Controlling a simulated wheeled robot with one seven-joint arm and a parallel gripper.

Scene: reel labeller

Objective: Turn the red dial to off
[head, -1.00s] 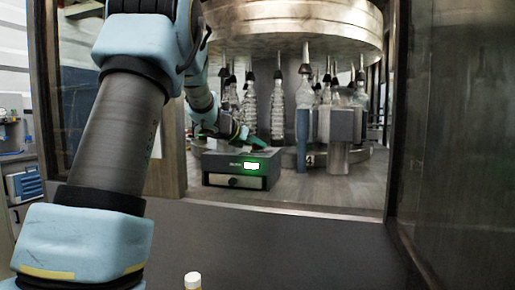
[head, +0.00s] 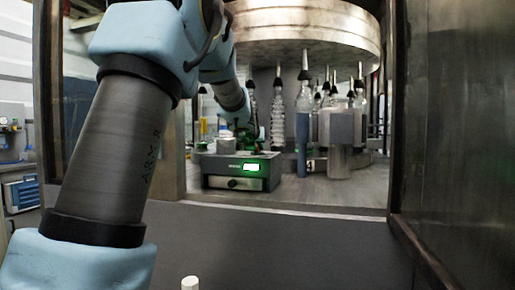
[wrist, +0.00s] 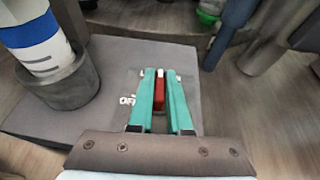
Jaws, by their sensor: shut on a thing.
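The red dial (wrist: 158,92) is a narrow red bar with a white tip on top of a grey box (wrist: 115,55). In the wrist view its tip points up the picture, and the word OFF (wrist: 127,101) is printed to its left. My gripper (wrist: 160,80) has its two green fingers on either side of the dial, shut on it. In the head view the box (head: 213,172) stands on the machine's floor with a lit green display (head: 251,167). My gripper (head: 246,132) is at its top; the dial cannot be made out there.
A blue-and-white roll sits in a dark round holder (wrist: 68,90) left of the dial in the wrist view. Bottles (head: 277,115) hang behind the box, and a blue post (head: 302,145) stands to its right. Door frames bound the opening on both sides.

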